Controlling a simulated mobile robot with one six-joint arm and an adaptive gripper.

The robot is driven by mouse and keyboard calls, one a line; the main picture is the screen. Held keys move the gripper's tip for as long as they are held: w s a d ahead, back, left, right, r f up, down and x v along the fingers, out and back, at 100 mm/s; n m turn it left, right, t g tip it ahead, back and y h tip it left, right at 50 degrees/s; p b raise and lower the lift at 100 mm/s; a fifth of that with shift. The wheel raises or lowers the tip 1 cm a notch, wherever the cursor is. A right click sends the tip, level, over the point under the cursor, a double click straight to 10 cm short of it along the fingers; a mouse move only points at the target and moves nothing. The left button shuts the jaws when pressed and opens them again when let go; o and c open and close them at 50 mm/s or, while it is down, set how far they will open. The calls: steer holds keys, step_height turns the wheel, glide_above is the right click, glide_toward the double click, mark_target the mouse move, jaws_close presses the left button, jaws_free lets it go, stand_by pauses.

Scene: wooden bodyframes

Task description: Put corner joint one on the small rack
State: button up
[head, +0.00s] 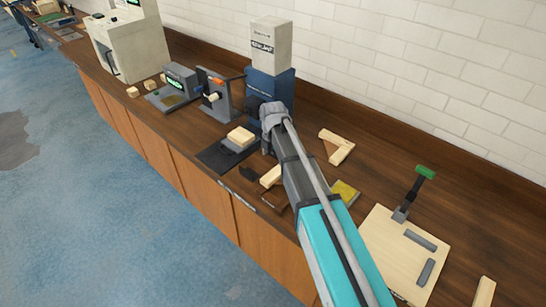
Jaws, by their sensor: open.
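An L-shaped pale wooden piece (342,153), which looks like a corner joint, lies on the wooden counter to the right of my arm. Another pale wooden piece (269,178) shows just left of my arm and is partly hidden by it. I cannot tell which piece is corner joint one. A small dark frame (272,199) near the counter's front edge may be the small rack, but this is unclear. My gripper (265,143) is at the far end of my arm, in front of the blue machine. It is open and mostly hidden; no held piece shows.
A blue machine with a pale box (270,46) stands behind my gripper. A dark mat (216,158) with a block stack (240,138) lies left. A clamp board with green handle (390,249) and a yellow pad (345,193) are right. A brick wall (420,60) closes the back.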

steer(key=shift+r+p, duration=1.1)
steer(key=shift+r, duration=0.3)
steer(key=s+d+m, duration=0.9)
steer(key=d+m, duration=0.2)
steer(key=m, duration=0.3)
steer(key=s+d+m, duration=0.9)
steer(key=d+m, duration=0.2)
steer(key=m, duration=0.3)
steer(key=shift+s, duration=0.25)
steer(key=shift+d, duration=0.1)
step_height(320, 180, down, 4)
steer(key=b, duration=0.4)
steer(key=shift+f, duration=0.25)
